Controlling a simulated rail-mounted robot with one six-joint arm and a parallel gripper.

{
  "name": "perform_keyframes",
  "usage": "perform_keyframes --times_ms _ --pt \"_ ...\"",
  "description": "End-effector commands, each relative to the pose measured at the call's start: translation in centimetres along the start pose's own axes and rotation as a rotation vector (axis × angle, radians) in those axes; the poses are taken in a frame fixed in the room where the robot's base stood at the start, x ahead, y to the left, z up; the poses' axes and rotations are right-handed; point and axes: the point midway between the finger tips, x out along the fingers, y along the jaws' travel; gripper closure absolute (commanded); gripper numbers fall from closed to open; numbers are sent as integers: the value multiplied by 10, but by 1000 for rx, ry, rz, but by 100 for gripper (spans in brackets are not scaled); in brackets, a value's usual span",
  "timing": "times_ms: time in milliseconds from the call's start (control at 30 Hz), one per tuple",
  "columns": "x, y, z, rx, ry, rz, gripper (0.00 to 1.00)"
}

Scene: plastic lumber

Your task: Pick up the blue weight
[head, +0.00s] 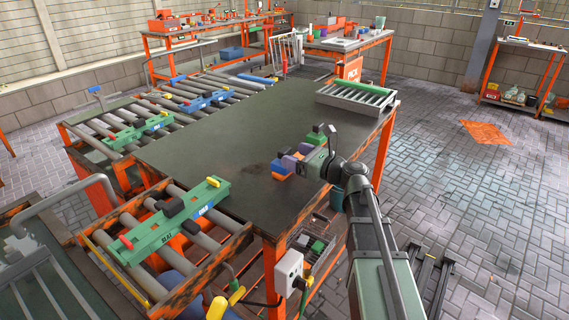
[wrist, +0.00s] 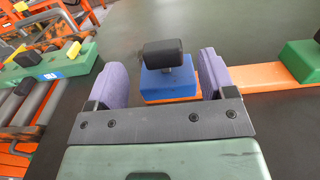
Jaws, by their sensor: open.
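The blue weight (wrist: 168,86) is a blue block with a black knob on a short stem, on an orange strip (wrist: 262,77) on the dark tabletop. In the head view the blue weight (head: 277,168) is partly hidden by my gripper (head: 290,161). In the wrist view my gripper (wrist: 165,75) is open, with one purple finger on each side of the blue weight.
A green weight (wrist: 301,62) sits at the right of the orange strip. Roller conveyors with green fixtures (head: 180,220) stand left of the table. A roller tray (head: 356,97) lies at the table's back right. The tabletop's middle (head: 225,130) is clear.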

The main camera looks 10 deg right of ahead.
Motion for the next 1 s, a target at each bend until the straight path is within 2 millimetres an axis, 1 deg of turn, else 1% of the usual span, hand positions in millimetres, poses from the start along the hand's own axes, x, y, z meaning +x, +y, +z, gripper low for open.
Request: perform_keyframes --times_ms 100,200,267,433,467,500,933,1000 --pt "23 -5 3 0 0 3 23" --pt "40 -5 2 -1 0 2 23" --pt "45 -4 2 -1 0 2 23" --pt "45 -3 2 -1 0 1 23" --pt "45 -3 2 -1 0 1 26" --pt "45 -3 2 -1 0 1 33" --pt "44 -3 2 -1 1 1 98" --pt "44 -3 2 -1 1 1 100"
